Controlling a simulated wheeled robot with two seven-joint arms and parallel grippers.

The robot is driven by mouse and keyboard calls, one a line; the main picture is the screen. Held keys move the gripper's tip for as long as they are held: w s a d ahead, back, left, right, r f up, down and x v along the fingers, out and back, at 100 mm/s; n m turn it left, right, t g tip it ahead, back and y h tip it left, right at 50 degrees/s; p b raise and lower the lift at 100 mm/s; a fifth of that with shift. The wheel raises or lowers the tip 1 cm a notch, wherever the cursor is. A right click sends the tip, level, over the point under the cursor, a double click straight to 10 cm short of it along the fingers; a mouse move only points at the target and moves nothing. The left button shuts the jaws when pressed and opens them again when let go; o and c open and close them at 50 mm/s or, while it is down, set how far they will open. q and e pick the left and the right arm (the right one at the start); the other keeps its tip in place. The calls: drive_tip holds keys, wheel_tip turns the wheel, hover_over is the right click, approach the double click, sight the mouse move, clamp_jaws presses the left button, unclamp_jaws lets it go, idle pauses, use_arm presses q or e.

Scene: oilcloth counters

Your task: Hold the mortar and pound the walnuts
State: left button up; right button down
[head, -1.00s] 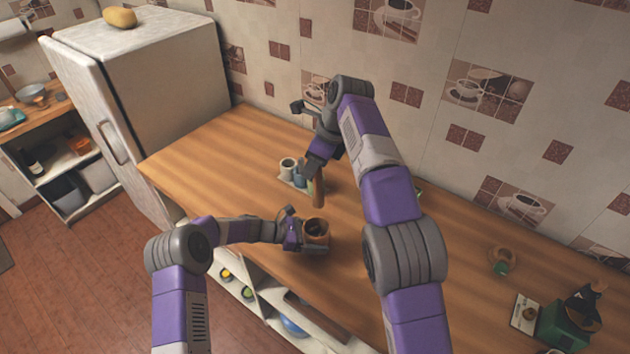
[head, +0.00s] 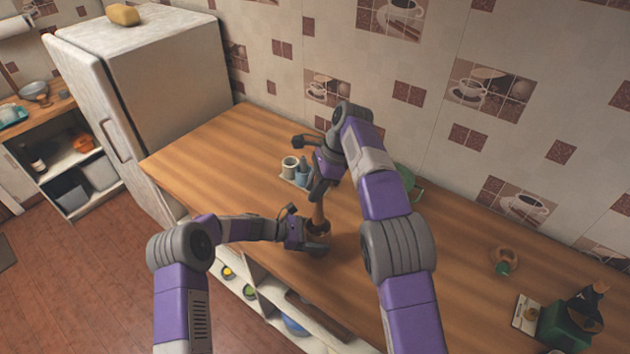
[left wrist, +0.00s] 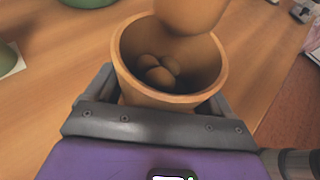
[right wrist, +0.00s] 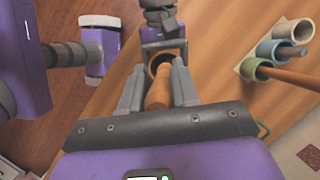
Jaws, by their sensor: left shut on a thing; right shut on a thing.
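The mortar (head: 318,240), a brown tapered cup, stands near the counter's front edge. My left gripper (head: 303,234) is shut on it from the left side. In the left wrist view the mortar (left wrist: 125,70) is between the fingers, with several round walnuts (left wrist: 158,70) at its bottom. My right gripper (head: 320,185) is shut on the wooden pestle (head: 318,213), which points down at the mortar. The pestle's rounded end (left wrist: 190,10) hangs at the mortar's mouth, above the walnuts and apart from them. The right wrist view also shows the pestle (right wrist: 158,95) between the fingers.
A small holder with several cups (head: 290,166) stands behind the mortar; a stick leans out of one cup (right wrist: 255,68). A green object (head: 410,183) is partly behind my right arm. A green box (head: 565,325) and dark bottle (head: 588,300) stand far right. The counter's left part is clear.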

sight(314, 214)
drive_tip(key=shift+f, duration=3.1)
drive_tip(key=shift+f, duration=0.4)
drive_tip(key=shift+f, duration=0.3)
drive_tip(key=shift+f, duration=1)
drive_tip(key=shift+r, duration=0.95)
drive_tip(key=shift+d, duration=0.1)
